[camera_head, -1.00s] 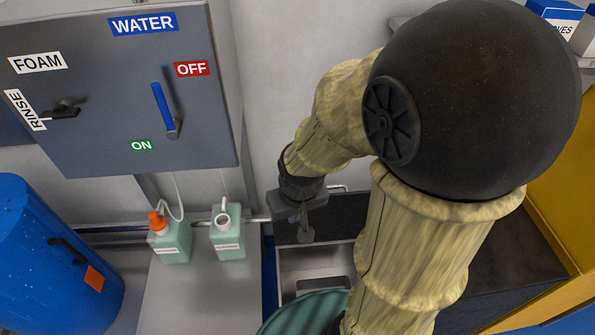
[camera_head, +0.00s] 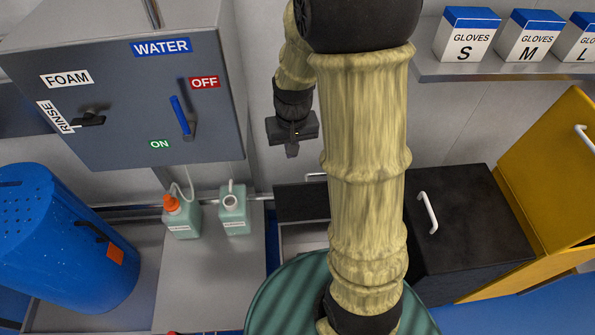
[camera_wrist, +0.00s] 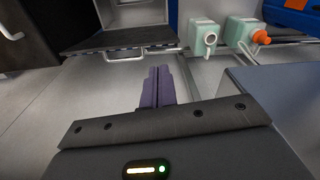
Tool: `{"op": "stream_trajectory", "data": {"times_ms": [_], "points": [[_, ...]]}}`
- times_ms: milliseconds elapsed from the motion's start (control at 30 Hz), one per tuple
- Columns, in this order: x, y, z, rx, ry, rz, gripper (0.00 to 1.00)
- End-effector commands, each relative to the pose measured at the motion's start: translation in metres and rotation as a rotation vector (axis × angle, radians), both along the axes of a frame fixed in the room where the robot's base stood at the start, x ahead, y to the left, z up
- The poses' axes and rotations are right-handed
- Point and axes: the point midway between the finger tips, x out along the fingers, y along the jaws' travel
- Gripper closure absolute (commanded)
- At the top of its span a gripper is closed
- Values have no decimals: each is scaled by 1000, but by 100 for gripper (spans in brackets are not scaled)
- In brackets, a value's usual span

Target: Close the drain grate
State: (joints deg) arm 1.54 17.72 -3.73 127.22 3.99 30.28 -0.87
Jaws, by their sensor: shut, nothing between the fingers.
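The drain grate appears to be the dark flat panel (camera_head: 302,202) with a pale handle (camera_head: 316,177) at its wall-side edge. It lies at the back of a pale basin (camera_head: 303,240), part of which is uncovered in front of it. The panel (camera_wrist: 122,38) and its handle (camera_wrist: 125,58) also show in the wrist view. I cannot tell whether it slides or hinges. My gripper (camera_head: 292,151) is shut and empty, above the panel and apart from it. Its purple fingers (camera_wrist: 157,76) show in the wrist view. My arm hides part of the basin.
A grey control cabinet (camera_head: 120,110) hangs at upper left. Two green bottles (camera_head: 233,212) stand on the counter left of the basin. A blue drum (camera_head: 60,235) is at far left. A black box (camera_head: 470,225) and a yellow bin (camera_head: 550,180) stand right. Glove boxes (camera_head: 467,35) line a shelf.

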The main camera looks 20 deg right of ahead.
Motion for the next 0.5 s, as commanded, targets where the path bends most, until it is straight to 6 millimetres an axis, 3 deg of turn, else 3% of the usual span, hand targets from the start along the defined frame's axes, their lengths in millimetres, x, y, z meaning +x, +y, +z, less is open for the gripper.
{"op": "stream_trajectory", "data": {"times_ms": [200, 500], "points": [[47, -20, -31, 10, 81, -66, 100], [94, -47, -77, 20, 178, -133, 100]]}}
